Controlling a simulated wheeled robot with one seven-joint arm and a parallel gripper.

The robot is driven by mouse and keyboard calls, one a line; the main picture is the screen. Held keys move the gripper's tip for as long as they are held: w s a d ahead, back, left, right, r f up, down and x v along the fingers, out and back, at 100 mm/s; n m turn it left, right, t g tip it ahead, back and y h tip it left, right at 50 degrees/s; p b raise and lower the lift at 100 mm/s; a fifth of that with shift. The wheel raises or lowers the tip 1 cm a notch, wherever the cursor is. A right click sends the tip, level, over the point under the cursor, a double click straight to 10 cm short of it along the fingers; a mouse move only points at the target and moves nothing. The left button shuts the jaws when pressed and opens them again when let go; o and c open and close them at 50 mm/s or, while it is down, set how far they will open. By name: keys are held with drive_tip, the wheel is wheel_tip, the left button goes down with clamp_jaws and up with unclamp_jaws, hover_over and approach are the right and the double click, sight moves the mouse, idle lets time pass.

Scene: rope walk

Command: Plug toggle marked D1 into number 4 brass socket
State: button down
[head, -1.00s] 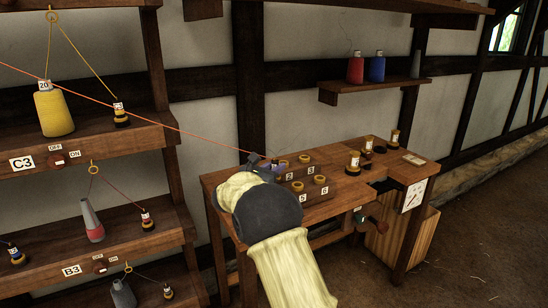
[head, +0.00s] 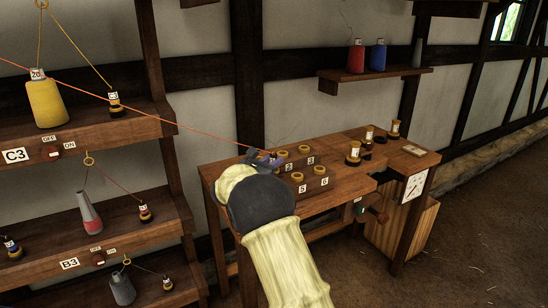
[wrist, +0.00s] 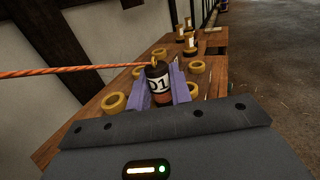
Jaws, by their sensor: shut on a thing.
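My gripper (wrist: 166,90) is shut on the toggle marked D1 (wrist: 158,84), a dark cylinder with a white label and a reddish lower band. It stands upright between the purple fingers, and an orange cord (wrist: 80,71) runs from its top to the left. In the head view, my gripper (head: 268,160) is over the left end of the socket block, and the toggle is barely distinguishable. Brass sockets show beside the labels 2 (head: 282,154), 3 (head: 304,150), 5 (head: 298,177) and 6 (head: 320,170). No label 4 is visible; my arm covers that end. The toggle's bottom is hidden.
The wooden bench (head: 352,186) carries several upright toggles (head: 353,154) at its right. A rack (head: 140,130) with cones and toggles stands on the left. The orange cord (head: 190,129) crosses in front of it. A small shelf (head: 376,74) hangs above the bench.

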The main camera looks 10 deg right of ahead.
drive_tip(key=shift+a+f, duration=0.1)
drive_tip(key=shift+f, duration=1.5)
drive_tip(key=shift+b, duration=1.7)
drive_tip(key=shift+f+b, duration=0.45)
drive_tip(key=shift+b, duration=0.2)
drive_tip(key=c, duration=1.5)
unclamp_jaws()
drive_tip(key=shift+c, duration=0.2)
drive_tip(key=shift+w+f, duration=0.1)
